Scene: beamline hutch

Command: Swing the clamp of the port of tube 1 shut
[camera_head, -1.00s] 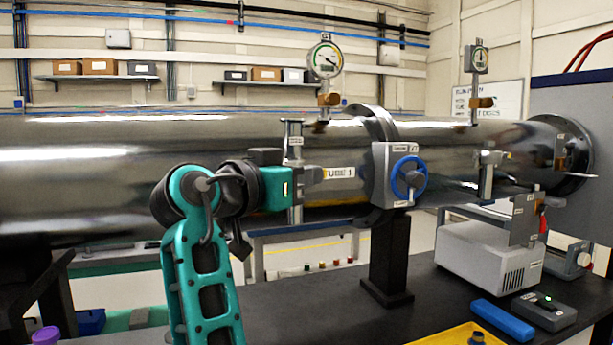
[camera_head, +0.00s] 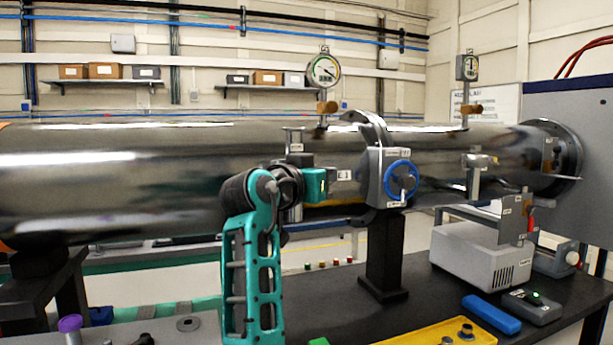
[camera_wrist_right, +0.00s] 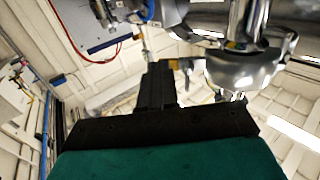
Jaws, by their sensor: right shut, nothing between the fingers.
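The port of tube 1 (camera_head: 294,141) is a small metal fitting on the near side of the long shiny tube (camera_head: 130,165), left of the blue handwheel. My right arm stands in front of its lower part, so I cannot tell how far its clamp is swung. In the right wrist view, the black fingers (camera_wrist_right: 156,84) are together and empty, near shiny metal fittings (camera_wrist_right: 245,66). My left gripper is out of view.
A gate valve with a blue handwheel (camera_head: 401,180) stands right of my gripper. A gauge (camera_head: 324,71) rises above the tube. A second port fitting (camera_head: 474,174) is farther right. The black bench (camera_head: 330,313) holds a yellow tray (camera_head: 415,334), blue block (camera_head: 491,314) and grey pump box (camera_head: 480,258).

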